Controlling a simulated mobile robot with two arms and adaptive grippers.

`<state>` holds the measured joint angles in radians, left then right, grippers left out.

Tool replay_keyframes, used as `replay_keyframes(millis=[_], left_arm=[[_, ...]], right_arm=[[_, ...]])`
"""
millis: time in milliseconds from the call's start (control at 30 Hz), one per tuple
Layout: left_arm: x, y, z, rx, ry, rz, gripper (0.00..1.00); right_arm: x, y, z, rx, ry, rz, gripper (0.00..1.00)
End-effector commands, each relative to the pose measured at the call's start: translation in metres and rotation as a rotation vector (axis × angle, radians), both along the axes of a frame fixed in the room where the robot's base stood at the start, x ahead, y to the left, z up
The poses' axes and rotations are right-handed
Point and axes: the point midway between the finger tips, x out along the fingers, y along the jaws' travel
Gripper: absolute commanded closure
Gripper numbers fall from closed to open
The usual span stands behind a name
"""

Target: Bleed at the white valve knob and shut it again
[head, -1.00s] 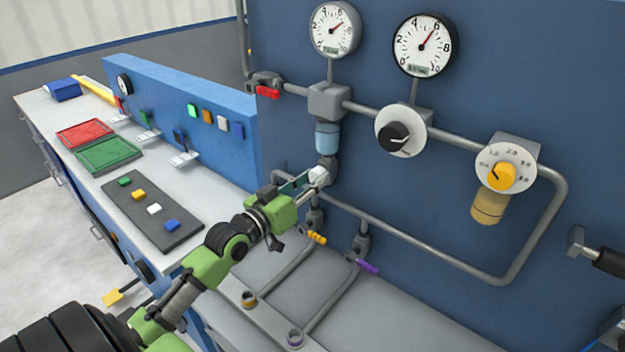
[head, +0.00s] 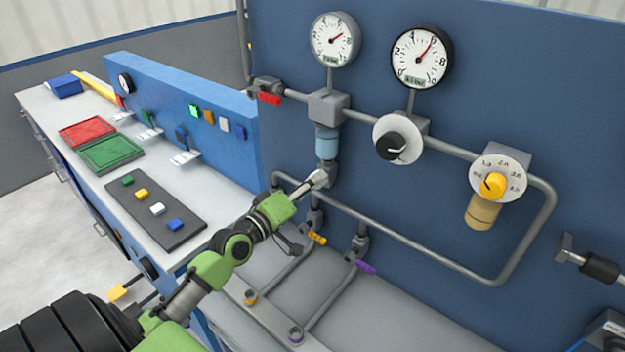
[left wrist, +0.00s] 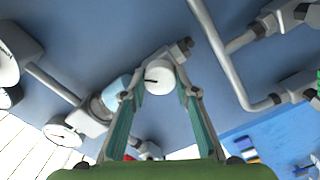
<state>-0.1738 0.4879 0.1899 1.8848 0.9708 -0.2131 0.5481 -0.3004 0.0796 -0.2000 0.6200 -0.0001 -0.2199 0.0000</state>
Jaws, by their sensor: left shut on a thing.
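The white valve knob (head: 319,177) sits on the grey fitting under the light-blue bowl (head: 327,144) on the blue panel. My left gripper (head: 314,182) is shut on the knob, and its fingers hide part of it in the head view. In the left wrist view the round white knob (left wrist: 160,77), with a dark mark on its face, lies between the teal fingers of my left gripper (left wrist: 160,90). My right gripper is not in view.
Two gauges (head: 335,39) (head: 421,57), a black knob (head: 390,146) and a yellow knob (head: 494,186) are on the panel. A red handle (head: 269,98) is at upper left. Orange (head: 317,238) and purple (head: 366,267) handles stand below my left gripper.

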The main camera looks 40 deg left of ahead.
Motion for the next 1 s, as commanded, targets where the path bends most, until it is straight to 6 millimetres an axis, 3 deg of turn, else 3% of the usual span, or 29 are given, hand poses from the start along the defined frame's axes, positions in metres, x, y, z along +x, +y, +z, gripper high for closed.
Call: replay_keyframes(millis=[600,1000], left_arm=[[0.000,0.001,0.002,-0.569,0.042,0.002,0.93],[0.000,0.001,0.001,-0.799,0.060,0.002,0.93]], right_arm=[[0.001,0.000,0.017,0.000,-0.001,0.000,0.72],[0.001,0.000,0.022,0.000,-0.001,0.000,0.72]])
